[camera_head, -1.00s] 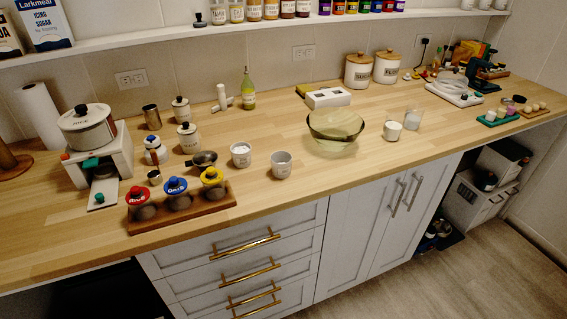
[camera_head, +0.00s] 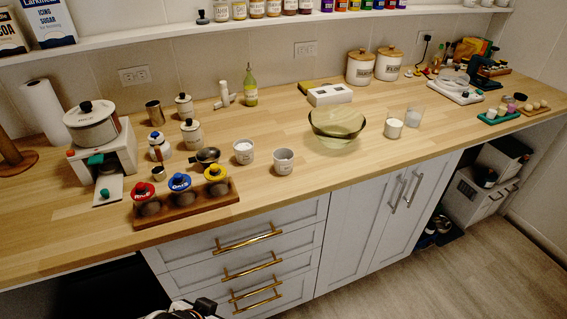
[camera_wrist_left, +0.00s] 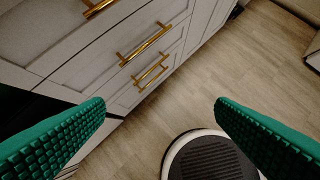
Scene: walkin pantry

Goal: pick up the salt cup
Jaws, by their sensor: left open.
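Two small labelled cups stand upright near the counter's front: a white cup with white contents (camera_head: 243,152) and a greyer cup (camera_head: 283,161) to its right. Their labels are too small to read, so I cannot tell which is the salt cup. My left gripper (camera_wrist_left: 160,102) shows in the left wrist view with its green ridged fingers wide apart and nothing between them. It is in front of the drawers, away from the cups. Part of my arm shows at the bottom edge of the head view. My right gripper is not in view.
A wooden rack with red, blue and yellow-lidded jars (camera_head: 185,207) stands left of the cups at the front. A glass bowl (camera_head: 337,127) stands to the right. Brass drawer handles (camera_head: 249,238) project below the counter.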

